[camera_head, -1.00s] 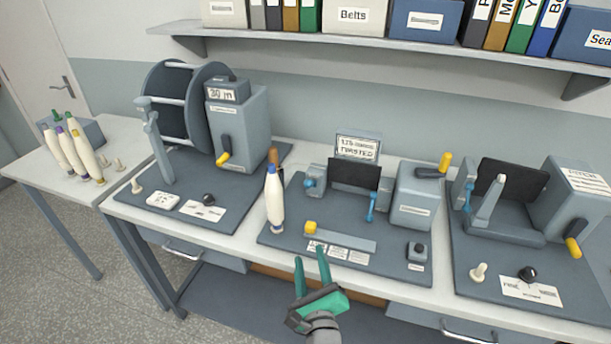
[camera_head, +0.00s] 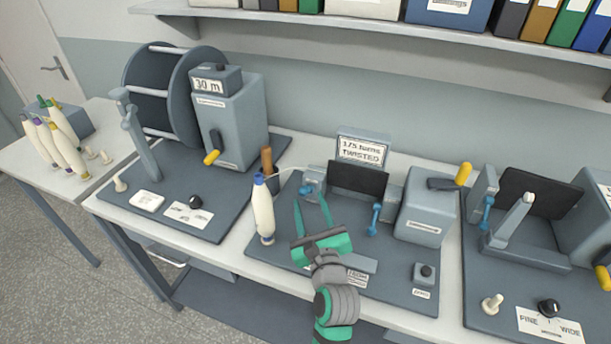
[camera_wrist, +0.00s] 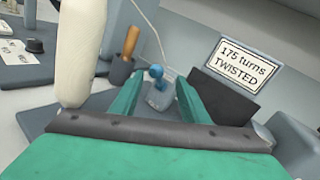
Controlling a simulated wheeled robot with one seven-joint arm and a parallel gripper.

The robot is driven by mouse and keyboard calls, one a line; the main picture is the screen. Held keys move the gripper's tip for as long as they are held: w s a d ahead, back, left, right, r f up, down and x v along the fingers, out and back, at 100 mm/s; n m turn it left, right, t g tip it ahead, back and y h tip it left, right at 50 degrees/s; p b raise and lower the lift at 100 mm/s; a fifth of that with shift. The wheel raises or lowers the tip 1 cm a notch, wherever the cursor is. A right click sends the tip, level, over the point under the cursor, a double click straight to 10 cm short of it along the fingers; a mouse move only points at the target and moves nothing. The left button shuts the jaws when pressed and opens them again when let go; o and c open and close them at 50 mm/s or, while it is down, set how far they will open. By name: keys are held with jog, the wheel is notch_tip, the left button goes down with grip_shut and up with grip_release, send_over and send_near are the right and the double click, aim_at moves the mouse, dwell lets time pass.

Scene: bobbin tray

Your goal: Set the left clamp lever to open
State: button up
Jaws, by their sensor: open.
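The left clamp (camera_head: 318,177) is a grey block at the back left of the middle board (camera_head: 285,213). Its small blue lever (camera_head: 307,189) shows on its front; in the wrist view the lever's blue knob (camera_wrist: 156,72) stands between and beyond my fingertips. My gripper (camera_head: 311,200) is open with its green fingers pointing at the left clamp, with nothing held. I cannot tell whether a finger touches the lever. The right clamp's blue lever (camera_head: 375,217) stands upright on the other side of the dark panel (camera_head: 357,180).
A sign (camera_head: 362,150) reads 175 turns TWISTED. A crank box (camera_head: 425,217) stands at the board's right.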

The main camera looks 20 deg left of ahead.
jog(key=x, duration=0.9)
jog(key=shift+a, duration=0.4)
